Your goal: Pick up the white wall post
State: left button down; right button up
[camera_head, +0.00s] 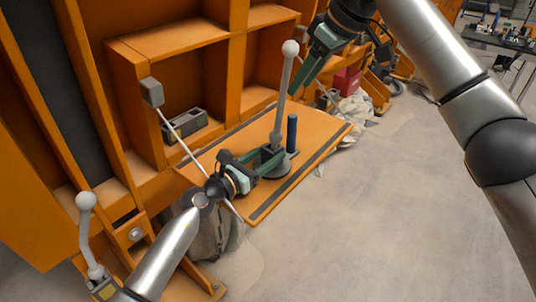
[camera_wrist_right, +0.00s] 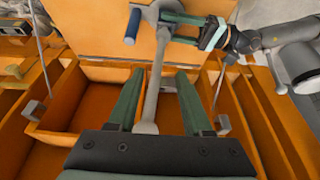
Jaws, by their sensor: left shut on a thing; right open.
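The white wall post (camera_head: 284,85) stands upright on an orange board, with a round ball top and a wide grey base. My left gripper (camera_head: 272,160) is shut on the post low down, just above its base. In the right wrist view the left gripper (camera_wrist_right: 172,25) reaches the post from the right. My right gripper (camera_head: 303,75) is open beside the upper post. In the right wrist view the post (camera_wrist_right: 154,85) runs between the fingers of the right gripper (camera_wrist_right: 160,80), with room on both sides.
A dark blue cylinder (camera_head: 292,134) stands just right of the post on the orange board (camera_head: 318,140). A thin rod with a grey block (camera_head: 152,92) crosses left of it. Orange shelf walls (camera_head: 170,50) rise behind. Open floor (camera_head: 370,220) lies to the right.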

jog(key=shift+o, duration=0.4)
jog(key=m+t+h, duration=0.6)
jog(key=m+t, duration=0.7)
jog(key=t, duration=0.2)
send_near(279, 117)
jog(key=w, duration=0.7)
jog(key=w+d, duration=0.1)
jog(key=w, duration=0.3)
jog(key=shift+r, duration=0.3)
grip_shut()
